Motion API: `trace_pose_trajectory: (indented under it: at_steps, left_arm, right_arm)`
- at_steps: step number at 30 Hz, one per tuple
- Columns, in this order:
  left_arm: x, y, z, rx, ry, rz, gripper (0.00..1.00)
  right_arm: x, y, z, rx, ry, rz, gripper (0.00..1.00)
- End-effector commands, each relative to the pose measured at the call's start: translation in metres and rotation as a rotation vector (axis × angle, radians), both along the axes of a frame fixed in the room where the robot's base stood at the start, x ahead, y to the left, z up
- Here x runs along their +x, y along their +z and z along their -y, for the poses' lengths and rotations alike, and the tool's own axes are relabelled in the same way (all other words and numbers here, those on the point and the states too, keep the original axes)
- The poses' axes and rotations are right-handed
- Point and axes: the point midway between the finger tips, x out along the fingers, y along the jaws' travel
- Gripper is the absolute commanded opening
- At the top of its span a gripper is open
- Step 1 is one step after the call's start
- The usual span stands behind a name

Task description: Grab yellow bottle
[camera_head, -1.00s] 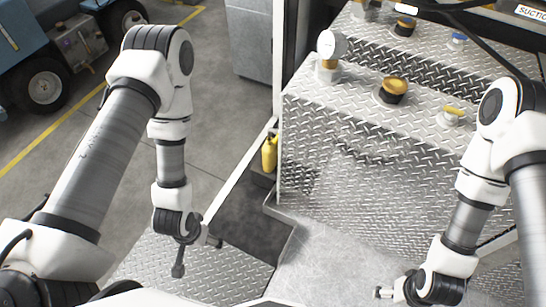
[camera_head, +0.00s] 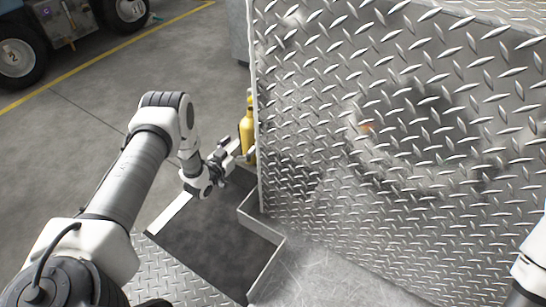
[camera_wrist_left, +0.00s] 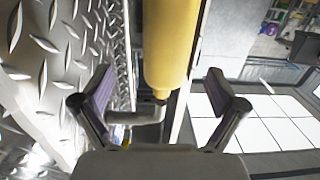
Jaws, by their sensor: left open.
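The yellow bottle (camera_head: 247,132) stands upright at the left edge of the diamond-plate box in the head view. In the left wrist view the bottle (camera_wrist_left: 172,45) shows close up, in the gap between the fingers, with clear space on both sides. My left gripper (camera_head: 232,151) is open, just left of the bottle and close to it. In the left wrist view the open left gripper (camera_wrist_left: 160,78) has one finger on each side of the bottle's line. My right gripper is out of view; only part of that arm shows at the right edge.
The diamond-plate wall (camera_head: 400,110) rises right beside the bottle and fills the right of the head view. A dark recessed floor with a metal rim (camera_head: 262,240) lies below. Open concrete floor (camera_head: 75,150) is on the left, with a wheeled blue vehicle behind.

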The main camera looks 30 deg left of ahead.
Motion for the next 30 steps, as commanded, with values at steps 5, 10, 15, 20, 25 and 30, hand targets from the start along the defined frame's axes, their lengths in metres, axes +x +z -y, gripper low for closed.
trace_pose_trajectory:
  at_steps: [5,10,15,20,25,30]
  left_arm:
    - [0.01,-0.014,-0.013,0.02,-0.01,0.07,0.96]
    - [0.032,-0.012,-0.012,0.019,-0.009,0.07,0.96]
    - [0.06,-0.013,-0.013,0.018,-0.009,0.069,0.96]
    - [0.082,-0.009,-0.012,0.018,-0.008,0.066,0.96]
    - [0.084,-0.006,-0.012,0.018,-0.008,0.064,0.96]
    - [0.083,-0.006,-0.012,0.018,-0.008,0.063,0.5]
  right_arm:
    - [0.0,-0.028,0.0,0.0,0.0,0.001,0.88]
    - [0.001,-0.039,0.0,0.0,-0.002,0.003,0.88]
    - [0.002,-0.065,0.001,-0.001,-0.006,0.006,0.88]
    - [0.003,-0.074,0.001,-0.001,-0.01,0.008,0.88]
    - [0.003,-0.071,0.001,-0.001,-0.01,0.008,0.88]
    - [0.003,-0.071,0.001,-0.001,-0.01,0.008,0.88]
